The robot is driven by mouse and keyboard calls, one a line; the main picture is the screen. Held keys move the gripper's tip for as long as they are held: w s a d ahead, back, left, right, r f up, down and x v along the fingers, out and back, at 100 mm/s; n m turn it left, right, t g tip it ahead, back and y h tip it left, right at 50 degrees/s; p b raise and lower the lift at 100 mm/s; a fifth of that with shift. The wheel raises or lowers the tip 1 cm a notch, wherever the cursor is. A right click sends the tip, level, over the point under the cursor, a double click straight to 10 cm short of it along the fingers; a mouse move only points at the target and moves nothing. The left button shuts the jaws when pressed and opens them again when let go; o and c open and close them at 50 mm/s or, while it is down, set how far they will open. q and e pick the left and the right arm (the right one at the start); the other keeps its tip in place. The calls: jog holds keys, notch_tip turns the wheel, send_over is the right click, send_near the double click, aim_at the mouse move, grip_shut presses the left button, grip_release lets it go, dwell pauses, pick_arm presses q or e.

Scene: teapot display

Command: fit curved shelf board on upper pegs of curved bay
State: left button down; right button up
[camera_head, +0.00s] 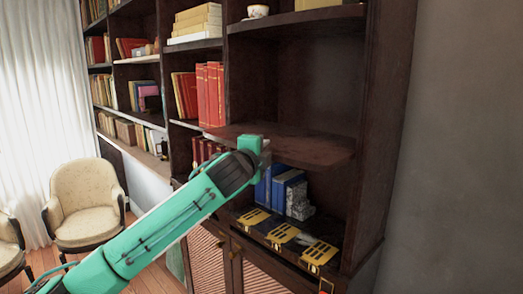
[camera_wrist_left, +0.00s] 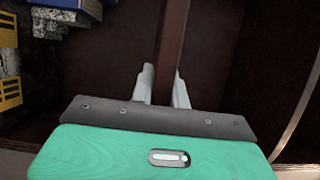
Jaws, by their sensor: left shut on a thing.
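The curved shelf board (camera_head: 305,145) is dark reddish brown with a rounded front edge. It lies roughly level inside the right-hand bay (camera_head: 372,130) of the dark bookcase. My left gripper (camera_head: 264,149) is shut on its front edge. In the left wrist view, the board (camera_wrist_left: 172,35) shows edge-on as a narrow strip between the two pale fingers of my left gripper (camera_wrist_left: 164,82). The pegs cannot be made out, so I cannot tell whether the board rests on them. My right gripper is not in view.
Below the board stand blue books (camera_head: 275,188) and a grey block (camera_head: 299,201). Several black and yellow items (camera_head: 284,233) lie along the lower ledge. Red books (camera_head: 210,95) fill the neighbouring bay. An upper shelf (camera_head: 300,17) is above; the space between it and the board is clear.

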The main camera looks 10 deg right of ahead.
aim_at(291, 138)
pick_arm(q)
jog(key=shift+w+d+r+p, duration=0.1)
jog(key=shift+w+d+p, duration=0.3)
jog(key=shift+w+d, duration=0.6)
jog(key=shift+w+d+r+p, duration=0.1)
jog(key=shift+w+d+p, duration=0.45)
jog(key=shift+d, duration=0.8)
jog(key=shift+w+d+p, duration=0.25)
jog(key=shift+w+d, duration=0.65)
jog(key=shift+d, duration=0.3)
dwell(0.4)
jog(key=shift+w+d, duration=0.75)
jog(key=shift+d, duration=0.3)
jog(key=c, duration=1.3)
grip_release()
jog(key=shift+a+f, duration=0.1)
jog(key=shift+f, duration=0.15)
jog(key=shift+b+v, duration=0.75)
jog(key=b+v, duration=0.6)
jog(key=v, duration=0.5)
jog(key=shift+s+a+r, duration=0.15)
jog(key=shift+s+a, duration=0.15)
jog(key=shift+s, duration=0.4)
